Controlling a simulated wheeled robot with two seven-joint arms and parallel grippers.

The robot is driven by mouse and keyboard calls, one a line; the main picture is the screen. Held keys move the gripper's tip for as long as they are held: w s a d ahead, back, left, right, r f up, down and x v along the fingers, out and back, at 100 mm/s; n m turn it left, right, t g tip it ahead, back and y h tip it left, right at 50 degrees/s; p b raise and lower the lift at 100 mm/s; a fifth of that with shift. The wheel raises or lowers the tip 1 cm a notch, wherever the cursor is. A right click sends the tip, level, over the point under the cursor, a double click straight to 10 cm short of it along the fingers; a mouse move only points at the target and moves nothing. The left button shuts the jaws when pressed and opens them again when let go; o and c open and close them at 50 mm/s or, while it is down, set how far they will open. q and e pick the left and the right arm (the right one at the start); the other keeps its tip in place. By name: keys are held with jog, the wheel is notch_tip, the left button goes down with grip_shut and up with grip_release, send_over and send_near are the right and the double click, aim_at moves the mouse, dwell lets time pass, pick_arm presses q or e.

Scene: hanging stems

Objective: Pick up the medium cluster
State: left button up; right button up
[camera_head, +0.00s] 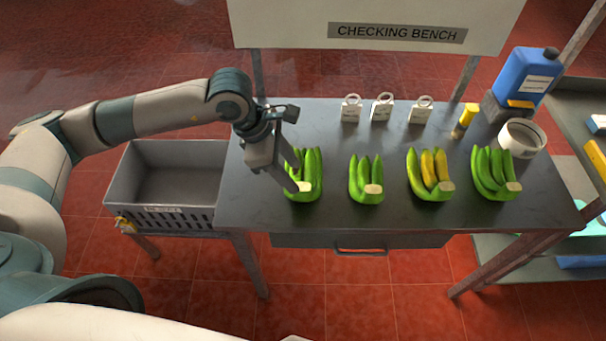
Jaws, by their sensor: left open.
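Several banana clusters stand in a row on the grey bench (325,215). The leftmost green cluster (312,170) is partly hidden by my left gripper. The second green cluster (366,183) looks smallest. A third cluster (430,175) has yellow fruit among the green. The rightmost green cluster (493,175) looks large. The leftmost looks between these green ones in size, but I cannot be sure which is the medium cluster. My left gripper (294,171) is open at the leftmost cluster, its fingers pointing down and overlapping it; contact cannot be told. My right gripper is not in view.
A grey crate (118,188) stands left of the bench. White tags (382,109) stand along the back. The bench front is clear.

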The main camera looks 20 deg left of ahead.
aim_at(302, 186)
pick_arm(q)
jog(key=shift+d+f+p, duration=0.25)
jog(key=shift+f+p, duration=0.25)
jog(key=shift+p, duration=0.2)
jog(key=p+x, duration=0.1)
jog(key=x, duration=0.2)
jog(key=shift+s+a+p, duration=0.1)
jog(key=shift+p, duration=0.2)
jog(key=shift+f, duration=0.3)
jog(key=shift+c, duration=0.5)
jog(key=c, duration=1)
jog(key=shift+w+r, duration=0.1)
jog(key=shift+w, duration=0.1)
grip_shut()
